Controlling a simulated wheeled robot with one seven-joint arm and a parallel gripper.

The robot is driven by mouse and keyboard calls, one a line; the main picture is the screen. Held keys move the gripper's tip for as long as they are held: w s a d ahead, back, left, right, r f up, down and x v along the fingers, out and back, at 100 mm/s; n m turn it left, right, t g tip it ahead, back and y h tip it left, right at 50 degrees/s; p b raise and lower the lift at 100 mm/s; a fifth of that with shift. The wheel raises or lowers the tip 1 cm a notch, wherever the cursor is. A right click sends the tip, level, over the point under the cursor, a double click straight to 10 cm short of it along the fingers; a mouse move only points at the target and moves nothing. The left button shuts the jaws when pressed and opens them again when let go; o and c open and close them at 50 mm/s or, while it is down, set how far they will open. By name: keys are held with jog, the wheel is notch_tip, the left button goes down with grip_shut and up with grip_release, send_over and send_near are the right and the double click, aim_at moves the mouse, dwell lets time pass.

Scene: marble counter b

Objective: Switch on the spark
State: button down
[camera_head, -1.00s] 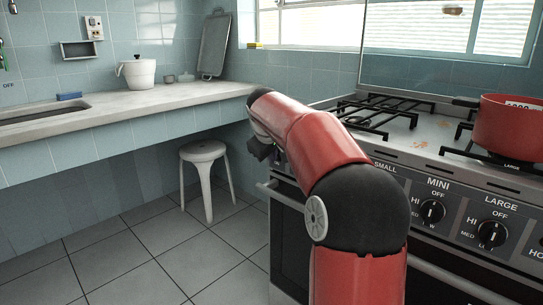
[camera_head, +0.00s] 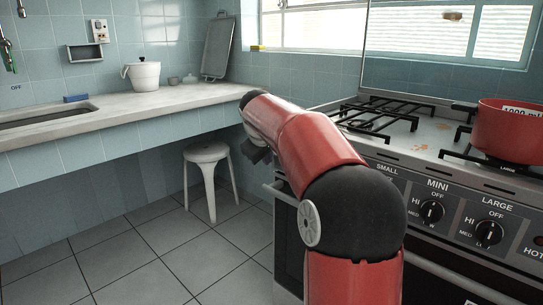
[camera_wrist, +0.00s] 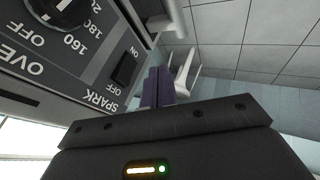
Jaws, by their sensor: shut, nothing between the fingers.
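The spark switch (camera_wrist: 124,68) is a small black rocker on the stove's grey front panel (camera_wrist: 82,77), between ON and OFF marks, with a SPARK label (camera_wrist: 98,103) beside it. Which way it is rocked I cannot tell. My gripper (camera_wrist: 158,88) has its purple fingers shut together and empty. In the wrist view they are just right of the switch, with a small gap in the picture; whether they touch the panel is unclear. In the head view my gripper (camera_head: 259,153) is partly hidden behind my red arm, at the stove's left front, and the switch is hidden.
An oven knob (camera_wrist: 55,10) is beside the switch. The stove (camera_head: 425,155) carries black grates and a red pot (camera_head: 507,132); burner knobs (camera_head: 431,211) line its front. A white stool (camera_head: 206,153) stands under the counter (camera_head: 190,98). Tiled floor at the left is clear.

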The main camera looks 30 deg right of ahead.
jog(key=v, duration=1)
jog(key=shift+a+f+p, duration=0.25)
jog(key=shift+a+p, duration=0.05)
jog(key=shift+a, duration=0.05)
jog(key=shift+s, duration=0.15)
jog(key=s+a+f+y, duration=0.1)
jog(key=s+a+f, duration=0.25)
jog(key=s, duration=0.35)
jog(key=s+a+f, duration=0.2)
jog(key=s+a, duration=0.3)
jog(key=s, duration=0.1)
jog(key=s+a+f+m+y+p, duration=0.1)
jog(key=s+a+f+m+y, duration=0.2)
jog(key=s+f, duration=0.9)
jog(key=s+a, duration=0.1)
jog(key=s, duration=0.3)
jog(key=shift+a+f+g, duration=0.25)
jog(key=shift+a+g, duration=0.05)
jog(key=shift+a, duration=0.1)
jog(key=shift+s+d, duration=0.1)
